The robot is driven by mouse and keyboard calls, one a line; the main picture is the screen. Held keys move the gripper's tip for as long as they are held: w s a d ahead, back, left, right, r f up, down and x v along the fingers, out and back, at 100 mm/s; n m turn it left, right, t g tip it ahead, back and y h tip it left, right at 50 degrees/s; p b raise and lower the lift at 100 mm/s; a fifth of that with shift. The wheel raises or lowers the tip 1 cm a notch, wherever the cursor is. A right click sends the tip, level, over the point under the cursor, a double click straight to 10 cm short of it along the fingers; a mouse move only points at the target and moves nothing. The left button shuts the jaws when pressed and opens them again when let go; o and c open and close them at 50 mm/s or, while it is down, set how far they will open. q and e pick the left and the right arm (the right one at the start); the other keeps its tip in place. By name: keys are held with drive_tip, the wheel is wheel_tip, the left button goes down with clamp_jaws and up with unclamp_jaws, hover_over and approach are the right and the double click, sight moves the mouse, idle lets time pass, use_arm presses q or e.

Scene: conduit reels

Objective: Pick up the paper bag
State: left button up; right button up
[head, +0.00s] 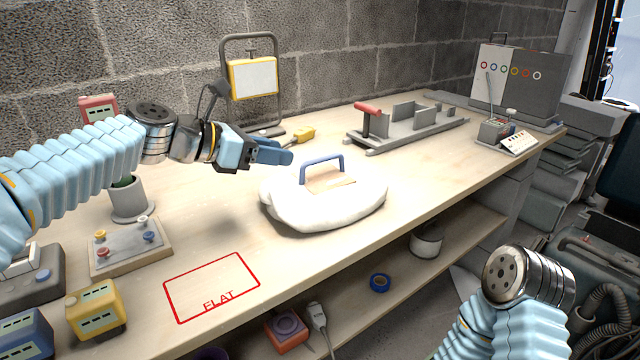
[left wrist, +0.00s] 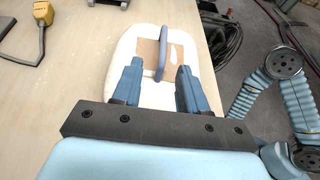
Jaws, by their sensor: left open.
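The paper bag (head: 322,205) is a white, rounded, bulging bag lying on the bench, with a tan patch on top and a raised blue handle (head: 321,163). My left gripper (head: 284,158) is open and empty, just left of the handle and above the bag. In the left wrist view the bag (left wrist: 148,95) lies beyond and below the fingers (left wrist: 157,72), and the handle (left wrist: 162,58) shows between and ahead of the fingertips, apart from them. My right arm shows at lower right, but its gripper is not in view.
A red outline marked FLAT (head: 212,288) lies bare on the bench. A work lamp (head: 254,79) and yellow connector (head: 300,135) stand behind the bag. A grey jig (head: 408,125) is to the right. A button panel (head: 130,246) and yellow box (head: 96,309) are left. A lower shelf runs below.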

sight(322, 159)
use_arm(q)
drive_tip(key=x, duration=0.5)
drive_tip(key=shift+d+f, duration=0.1)
drive_tip(key=shift+d, duration=0.05)
drive_tip(key=x, duration=0.6)
drive_tip(key=shift+s+d, duration=0.15)
clamp_jaws()
idle(0.9)
